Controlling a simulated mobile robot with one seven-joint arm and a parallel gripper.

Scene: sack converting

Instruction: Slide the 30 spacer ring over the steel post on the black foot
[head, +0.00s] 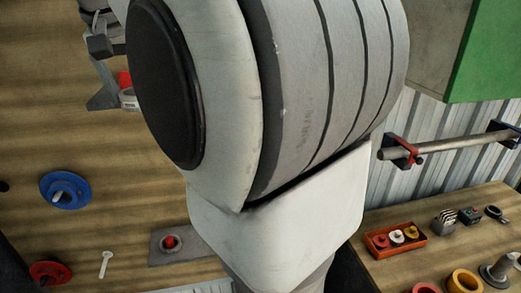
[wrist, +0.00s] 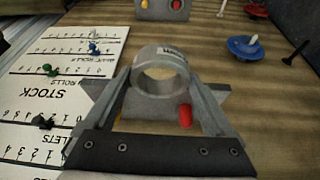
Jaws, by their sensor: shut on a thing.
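A grey spacer ring (wrist: 152,103) with a small printed label on its rim is held between the two fingers of my gripper (wrist: 160,80) in the wrist view. The label is too blurred to read. Its round hole shows towards the camera. In the head view the ring (head: 128,98) is small and partly hidden by my gripper (head: 112,92) and arm at upper left.
An orange tray (head: 395,240) holds several small parts. A clamped rail (head: 450,145) runs behind. A blue disc (head: 65,190) and a square plate (head: 180,245) lie on the left wooden surface.

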